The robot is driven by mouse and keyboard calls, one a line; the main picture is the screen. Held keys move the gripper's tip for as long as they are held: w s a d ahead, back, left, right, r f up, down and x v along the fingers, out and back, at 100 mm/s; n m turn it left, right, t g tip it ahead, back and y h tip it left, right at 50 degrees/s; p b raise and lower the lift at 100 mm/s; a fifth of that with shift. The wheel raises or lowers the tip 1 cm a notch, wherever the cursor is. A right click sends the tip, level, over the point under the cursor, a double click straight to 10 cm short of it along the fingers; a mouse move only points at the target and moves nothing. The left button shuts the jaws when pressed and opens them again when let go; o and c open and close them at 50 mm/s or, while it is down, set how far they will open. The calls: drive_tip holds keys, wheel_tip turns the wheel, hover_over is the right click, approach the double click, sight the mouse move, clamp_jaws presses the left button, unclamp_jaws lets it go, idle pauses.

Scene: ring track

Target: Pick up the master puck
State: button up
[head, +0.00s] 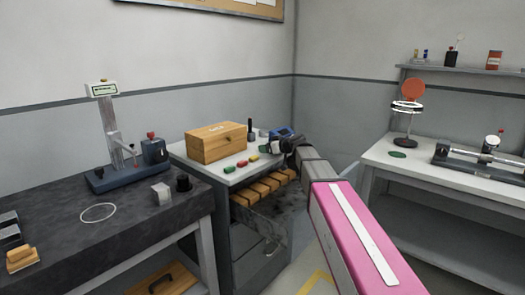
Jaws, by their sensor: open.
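No label shows which thing is the master puck. A short black cylinder (183,183) stands upright on the dark stone table (130,240) at left, beside a silver-grey block (161,193), and looks puck-like. My gripper (272,146) is small and dark in this view, at the far end of my pink and grey arm. It is open and appears over the right part of the small middle bench (215,172), well to the right of the black cylinder. Its fingertips are hard to make out. I see nothing held in it.
A blue gauge stand (120,177) rises behind the cylinder. A white ring outline (98,212) marks the stone table. A white bench (420,168) stands right.

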drive_tip(key=shift+x, duration=0.95)
drive_tip(key=c, duration=1.1)
drive_tip(key=shift+r, duration=0.1)
